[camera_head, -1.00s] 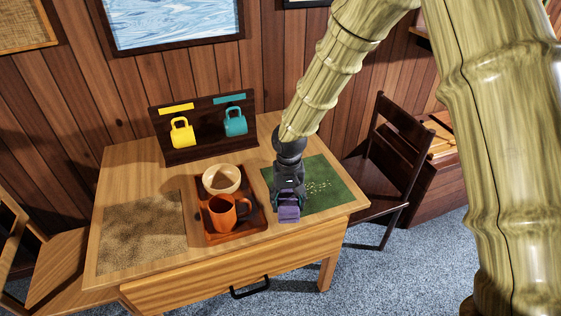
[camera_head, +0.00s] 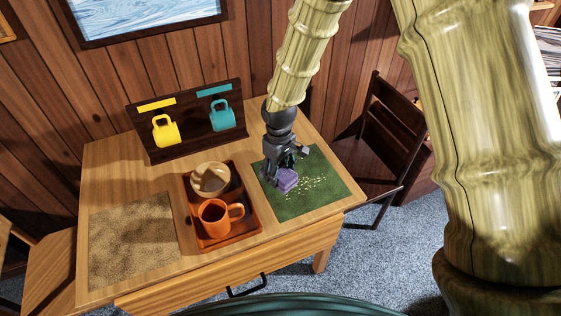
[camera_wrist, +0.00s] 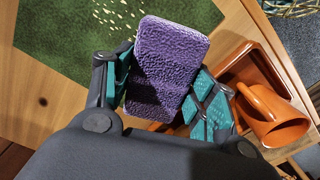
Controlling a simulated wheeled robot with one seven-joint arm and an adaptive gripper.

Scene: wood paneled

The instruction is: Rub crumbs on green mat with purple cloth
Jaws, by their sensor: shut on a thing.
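The green mat (camera_head: 310,198) lies at the right end of the wooden table, with pale crumbs (camera_head: 306,186) scattered over its middle. The purple cloth (camera_head: 287,180) is a thick folded block. My gripper (camera_head: 283,168) is shut on it, at the left part of the mat beside the crumbs. In the wrist view the purple cloth (camera_wrist: 168,62) sits between the teal finger pads, and some crumbs (camera_wrist: 118,14) show on the green mat (camera_wrist: 60,35) beyond it. I cannot tell whether the cloth touches the mat.
A red-brown tray (camera_head: 254,222) left of the mat holds an orange mug (camera_head: 214,217) and a bowl (camera_head: 210,178). A dark rack (camera_head: 190,138) with yellow and teal mugs stands behind. A tan mat (camera_head: 132,240) lies left. A dark chair (camera_head: 385,130) stands right.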

